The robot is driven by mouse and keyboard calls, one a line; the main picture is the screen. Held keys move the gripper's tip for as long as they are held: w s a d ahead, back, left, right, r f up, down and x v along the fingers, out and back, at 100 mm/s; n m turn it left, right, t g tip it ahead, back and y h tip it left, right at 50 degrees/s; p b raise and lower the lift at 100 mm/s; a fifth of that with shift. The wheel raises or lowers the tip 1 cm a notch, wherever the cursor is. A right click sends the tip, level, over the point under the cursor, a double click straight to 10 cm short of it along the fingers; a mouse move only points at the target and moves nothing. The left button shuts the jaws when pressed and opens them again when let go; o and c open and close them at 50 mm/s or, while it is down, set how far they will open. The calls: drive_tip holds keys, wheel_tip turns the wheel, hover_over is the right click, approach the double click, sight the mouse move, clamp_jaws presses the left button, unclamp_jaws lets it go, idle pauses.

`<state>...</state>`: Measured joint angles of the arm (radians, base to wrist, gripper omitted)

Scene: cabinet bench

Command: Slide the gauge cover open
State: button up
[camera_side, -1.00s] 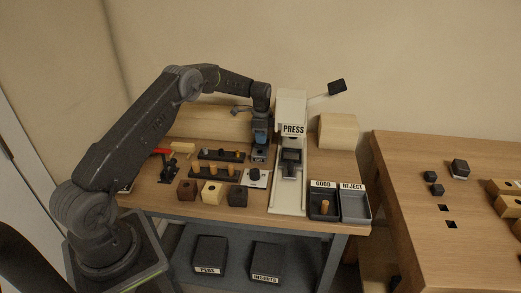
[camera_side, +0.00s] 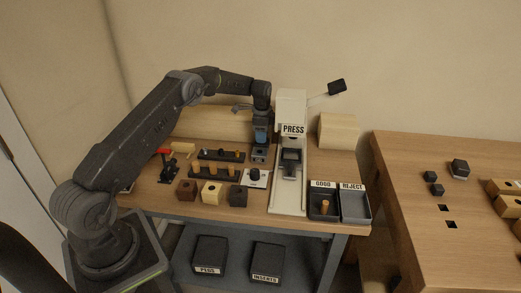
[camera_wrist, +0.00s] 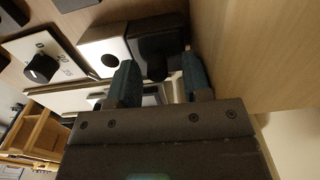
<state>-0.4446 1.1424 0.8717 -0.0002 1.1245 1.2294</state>
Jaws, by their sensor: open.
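What looks like the gauge cover is a dark block with a round dark knob (camera_wrist: 155,45), in the upper middle of the wrist view. It lies beside a pale plate with a round hole (camera_wrist: 104,51). My gripper (camera_wrist: 160,82) is open, with its two bluish fingers apart. In that view the dark knob shows between and just beyond the fingertips; I cannot tell whether they touch it. In the side view my gripper (camera_side: 260,139) points down over a small grey block (camera_side: 259,154) left of the white press (camera_side: 291,107). The cover is not clear there.
A dial plate with a black knob (camera_side: 254,177) lies in front of the grey block. Peg racks (camera_side: 215,170) stand to the left. The GOOD tray (camera_side: 316,211) and REJECT tray (camera_side: 356,213) are right of the press. A wooden wall (camera_wrist: 245,50) rises close beside the fingers.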

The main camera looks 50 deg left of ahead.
drive_tip(key=shift+r, duration=3.45)
